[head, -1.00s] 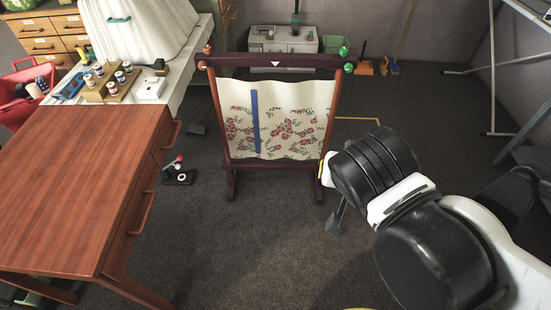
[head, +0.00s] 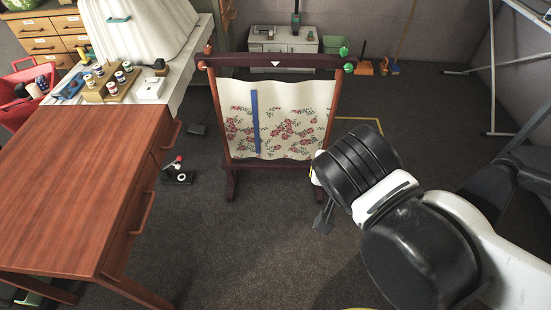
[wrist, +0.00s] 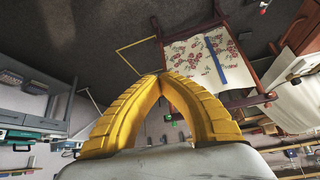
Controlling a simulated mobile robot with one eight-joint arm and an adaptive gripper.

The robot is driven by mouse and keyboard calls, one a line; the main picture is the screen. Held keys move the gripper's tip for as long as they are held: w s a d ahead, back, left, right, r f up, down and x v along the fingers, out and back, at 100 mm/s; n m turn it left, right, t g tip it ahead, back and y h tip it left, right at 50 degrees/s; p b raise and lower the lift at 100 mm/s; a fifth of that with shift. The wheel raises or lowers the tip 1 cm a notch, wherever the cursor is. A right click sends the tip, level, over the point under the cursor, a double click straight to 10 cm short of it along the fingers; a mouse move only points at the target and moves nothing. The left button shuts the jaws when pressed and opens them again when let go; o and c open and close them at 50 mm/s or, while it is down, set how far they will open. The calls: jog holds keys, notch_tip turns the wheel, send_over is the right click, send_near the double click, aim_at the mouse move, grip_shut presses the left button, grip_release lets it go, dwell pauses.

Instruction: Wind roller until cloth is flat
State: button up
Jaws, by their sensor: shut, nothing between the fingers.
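The cloth (head: 290,110) is cream with red flowers and green leaves, and hangs on a dark wooden frame with a wavy lower edge and rippled sides. A blue strip (head: 255,122) runs down its left part. The roller (head: 275,61) is the dark top bar with a white triangle mark. Green knobs (head: 346,59) are at its right end and red-orange knobs (head: 208,57) at its left. The cloth also shows in the wrist view (wrist: 193,55). My gripper (wrist: 165,76) has its yellow fingers together at the tips, empty, apart from the frame. In the head view my arm hides most of it.
A wooden table (head: 75,180) stands at the left, with a white-covered bench (head: 150,95) behind it. A small device (head: 178,177) lies on the floor between table and frame. A grey cabinet (head: 285,45) stands behind. Metal legs (head: 492,80) stand at the right.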

jog(key=o, duration=0.9)
notch_tip(320, 180, up, 6)
jog(key=p, duration=0.6)
jog(key=shift+d, duration=0.1)
jog(key=shift+n+y, duration=0.6)
jog(key=shift+n, duration=0.3)
jog(key=d, duration=0.6)
jog(key=d+r, duration=0.1)
jog(key=d, duration=0.2)
jog(key=shift+s+d, duration=0.3)
jog(key=shift+s, duration=0.1)
